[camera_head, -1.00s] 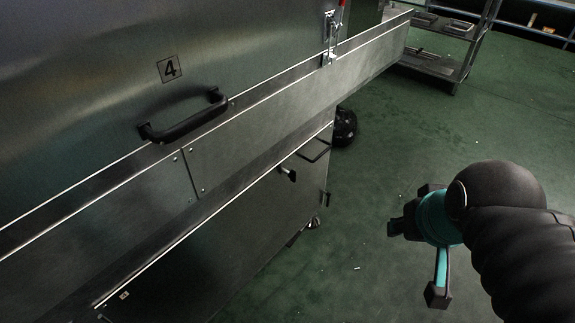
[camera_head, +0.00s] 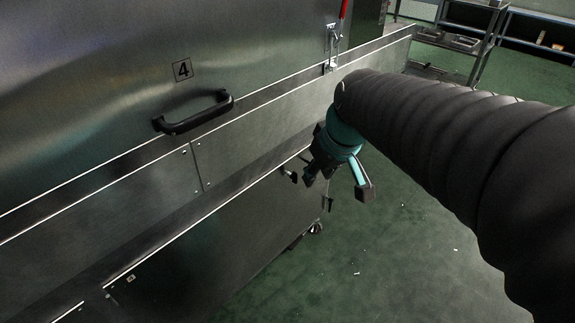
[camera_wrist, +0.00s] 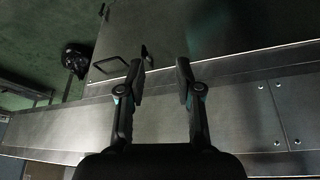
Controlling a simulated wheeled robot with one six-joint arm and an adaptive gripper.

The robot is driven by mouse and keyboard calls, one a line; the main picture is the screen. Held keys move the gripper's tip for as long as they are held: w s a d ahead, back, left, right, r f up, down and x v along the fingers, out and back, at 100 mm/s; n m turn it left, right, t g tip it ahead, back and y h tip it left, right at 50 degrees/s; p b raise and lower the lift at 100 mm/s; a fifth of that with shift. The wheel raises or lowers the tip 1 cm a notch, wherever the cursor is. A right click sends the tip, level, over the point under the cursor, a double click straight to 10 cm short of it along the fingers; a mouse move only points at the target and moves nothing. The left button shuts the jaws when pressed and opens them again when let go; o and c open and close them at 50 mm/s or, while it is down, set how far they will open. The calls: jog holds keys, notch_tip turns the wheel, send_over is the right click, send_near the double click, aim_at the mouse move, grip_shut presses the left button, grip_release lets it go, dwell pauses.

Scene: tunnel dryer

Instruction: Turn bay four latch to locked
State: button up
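The bay four door (camera_head: 100,85) is a large steel panel with a "4" label (camera_head: 182,69) and a black bar handle (camera_head: 194,112). A metal toggle latch (camera_head: 331,46) with a red-tipped lever (camera_head: 344,10) sits at the door's right edge; the lever points up and its top is cut off by the frame. My gripper (camera_head: 338,184) is below and a little right of the door handle, in front of the lower steel panels, apart from the latch. In the wrist view my gripper (camera_wrist: 159,82) has its two fingers spread with nothing between them. The latch is not in the wrist view.
A steel ledge (camera_head: 240,132) runs along under the door. A lower cabinet (camera_head: 215,235) with a small handle (camera_wrist: 108,65) is below it. Shelving (camera_head: 455,40) stands at the back right. Green floor (camera_head: 430,260) is open to the right.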

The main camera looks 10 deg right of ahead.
aim_at(296, 173)
jog(key=w+d+f+n+y, duration=0.1)
jog(key=w+f+n, duration=0.15)
jog(key=w, duration=0.55)
jog(key=w+d+f+n, duration=0.1)
jog(key=w+d+f, duration=0.15)
jog(key=w, duration=0.45)
jog(key=shift+g+y, duration=0.3)
jog(key=x, duration=1.4)
jog(key=shift+s+a+f, duration=0.1)
jog(key=shift+a+f, duration=0.1)
jog(key=shift+a, duration=0.15)
grip_shut()
